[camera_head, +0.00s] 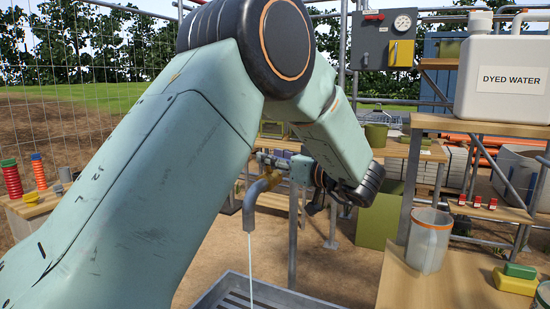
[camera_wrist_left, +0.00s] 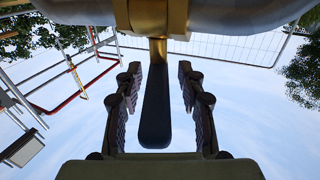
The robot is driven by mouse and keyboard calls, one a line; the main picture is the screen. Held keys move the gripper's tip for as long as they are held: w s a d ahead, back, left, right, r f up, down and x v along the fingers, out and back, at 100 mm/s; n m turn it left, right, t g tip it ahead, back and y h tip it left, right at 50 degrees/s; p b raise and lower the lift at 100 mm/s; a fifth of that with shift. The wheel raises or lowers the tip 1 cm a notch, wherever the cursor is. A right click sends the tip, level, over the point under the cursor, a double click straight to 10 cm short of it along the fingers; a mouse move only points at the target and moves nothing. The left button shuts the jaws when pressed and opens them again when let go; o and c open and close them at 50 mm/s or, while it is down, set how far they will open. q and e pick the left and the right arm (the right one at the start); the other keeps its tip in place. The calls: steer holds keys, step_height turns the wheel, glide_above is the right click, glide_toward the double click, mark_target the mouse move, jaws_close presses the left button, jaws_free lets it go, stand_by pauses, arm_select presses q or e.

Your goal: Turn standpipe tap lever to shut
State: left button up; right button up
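The standpipe tap has a brass body and a spout (camera_head: 264,187) with a grey downturned end. A thin stream of water (camera_head: 252,270) runs from it. In the left wrist view the tap's brass stem (camera_wrist_left: 157,50) is at the top, and its dark lever (camera_wrist_left: 154,112) extends down between my fingers. My left gripper (camera_wrist_left: 159,75) is open, one finger on each side of the lever with gaps showing. My right gripper is not in view.
A slatted grey tray (camera_head: 235,291) lies below the spout. A wooden bench at right holds a clear container (camera_head: 429,240) and sponges (camera_head: 515,281). A large "DYED WATER" container (camera_head: 504,80) stands on a higher shelf. A wire fence (camera_head: 90,70) is behind at left.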

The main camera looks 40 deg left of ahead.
arm_select(q)
steer(key=shift+w+f, duration=0.1)
steer(key=shift+w, duration=0.05)
steer(key=c, duration=0.6)
jaws_close()
